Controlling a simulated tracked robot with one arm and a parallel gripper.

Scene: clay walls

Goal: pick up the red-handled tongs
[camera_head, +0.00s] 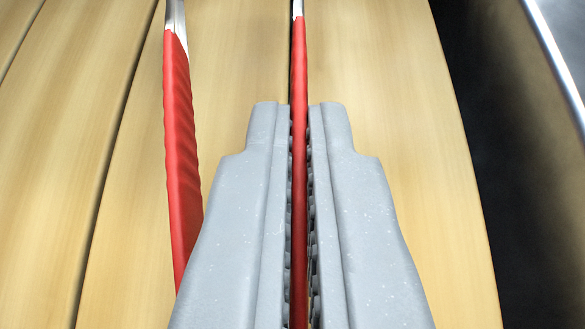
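The red-handled tongs (182,140) lie along light wooden planks, with two red arms running up the picture and silver metal showing at the top edge. My grey gripper (300,115) is in the lower middle. Its two toothed fingers are closed in around the right red arm, which runs between them and out past the fingertips. The left red arm is outside the gripper, to the left of the left finger, and its lower part is hidden behind that finger. The far ends of the tongs are out of view.
The wooden planks (380,80) have dark seams between them and end at an edge on the right. Beyond the edge is a dark area (500,150) with a shiny metal strip (560,60) at the upper right. The planks around the tongs look clear.

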